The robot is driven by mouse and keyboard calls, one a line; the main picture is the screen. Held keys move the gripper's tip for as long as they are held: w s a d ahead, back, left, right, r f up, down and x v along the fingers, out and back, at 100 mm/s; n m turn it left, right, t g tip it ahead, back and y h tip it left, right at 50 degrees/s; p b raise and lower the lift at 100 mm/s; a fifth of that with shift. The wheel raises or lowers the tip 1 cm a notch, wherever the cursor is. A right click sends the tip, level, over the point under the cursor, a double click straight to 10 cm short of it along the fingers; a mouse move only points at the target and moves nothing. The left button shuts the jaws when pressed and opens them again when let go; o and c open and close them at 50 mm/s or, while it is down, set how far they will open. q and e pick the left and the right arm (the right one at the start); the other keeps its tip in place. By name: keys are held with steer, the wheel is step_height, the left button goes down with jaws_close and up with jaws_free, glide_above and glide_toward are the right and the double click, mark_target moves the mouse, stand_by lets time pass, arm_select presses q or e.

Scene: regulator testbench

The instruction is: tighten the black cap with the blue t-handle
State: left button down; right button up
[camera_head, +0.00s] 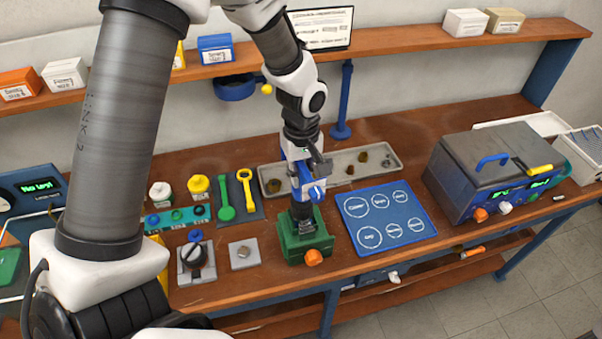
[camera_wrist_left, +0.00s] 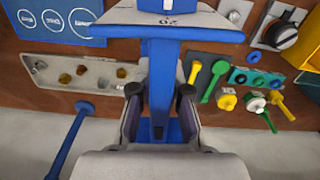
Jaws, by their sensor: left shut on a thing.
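The blue T-handle (camera_head: 316,190) is in my left gripper (camera_head: 305,165), whose fingers are shut on it. It stands roughly upright over the green fixture (camera_head: 304,243), which has an orange knob on its front. In the left wrist view the blue T-handle (camera_wrist_left: 160,85) runs between the two dark finger pads of my left gripper (camera_wrist_left: 160,98). My right gripper is not in view.
A black round knob on a grey plate (camera_head: 197,262) and a small grey block (camera_head: 244,254) stand left of the fixture. A blue mat with white circles (camera_head: 408,231) lies right. A tray (camera_head: 385,160) of brass parts lies behind. A grey bench unit (camera_head: 475,160) stands farther right.

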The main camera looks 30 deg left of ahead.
arm_select(q)
steer(key=shift+f+b, duration=0.4)
steer(key=shift+f, duration=0.3)
stand_by(1.5)
steer(key=shift+d, duration=0.1)
steer(key=shift+r+m+p, duration=0.1)
steer(key=shift+m+p, duration=0.25)
steer(key=shift+m, duration=0.35)
steer(key=shift+m+p, duration=0.7)
steer(key=shift+m, duration=0.1)
steer(key=shift+m+p, duration=0.55)
steer(key=shift+m, duration=0.25)
